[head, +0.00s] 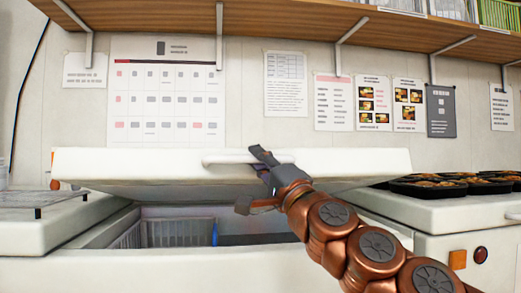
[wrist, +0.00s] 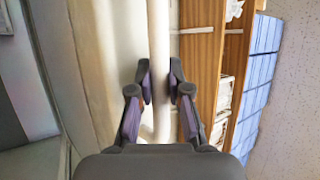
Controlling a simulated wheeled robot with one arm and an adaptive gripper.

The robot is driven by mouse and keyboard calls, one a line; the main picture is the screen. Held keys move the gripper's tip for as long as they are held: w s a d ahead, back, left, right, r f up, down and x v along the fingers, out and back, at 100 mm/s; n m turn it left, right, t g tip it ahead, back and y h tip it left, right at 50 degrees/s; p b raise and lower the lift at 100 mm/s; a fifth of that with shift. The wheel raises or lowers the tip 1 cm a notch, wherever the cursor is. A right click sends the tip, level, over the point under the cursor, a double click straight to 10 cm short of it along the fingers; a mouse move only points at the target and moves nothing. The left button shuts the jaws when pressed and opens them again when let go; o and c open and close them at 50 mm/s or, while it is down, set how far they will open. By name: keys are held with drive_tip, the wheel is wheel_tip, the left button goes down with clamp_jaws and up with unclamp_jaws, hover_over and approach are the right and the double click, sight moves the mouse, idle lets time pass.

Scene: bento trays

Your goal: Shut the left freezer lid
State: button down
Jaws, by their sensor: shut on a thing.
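The freezer lid (head: 110,168) is white and stands partly open, tilted up above the freezer body (head: 80,272). A white bar handle (head: 225,158) runs along its front edge. My gripper (head: 255,178) is at the right part of this handle. In the wrist view the handle (wrist: 158,45) passes between the two fingers (wrist: 160,88), which are shut on it. The open gap under the lid shows a wire basket (head: 180,233) inside the freezer. The lid's hinge side is hidden.
Black trays of food (head: 430,187) stand on the white surface to the right. A wire rack (head: 40,200) lies on the left surface. A wooden shelf (head: 290,20) with metal brackets hangs above, over a wall with papers and a calendar (head: 165,100).

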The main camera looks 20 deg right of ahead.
drive_tip(key=shift+f, duration=0.3)
drive_tip(key=c, duration=1.4)
unclamp_jaws()
drive_tip(key=shift+r, duration=0.1)
drive_tip(key=shift+o, duration=0.2)
drive_tip(key=shift+r, duration=0.15)
wheel_tip(320, 180, up, 9)
drive_tip(key=shift+d+r, duration=0.1)
drive_tip(key=shift+s+r, duration=0.15)
drive_tip(key=shift+r, duration=0.25)
drive_tip(key=shift+f, duration=0.1)
drive_tip(key=shift+c, duration=0.3)
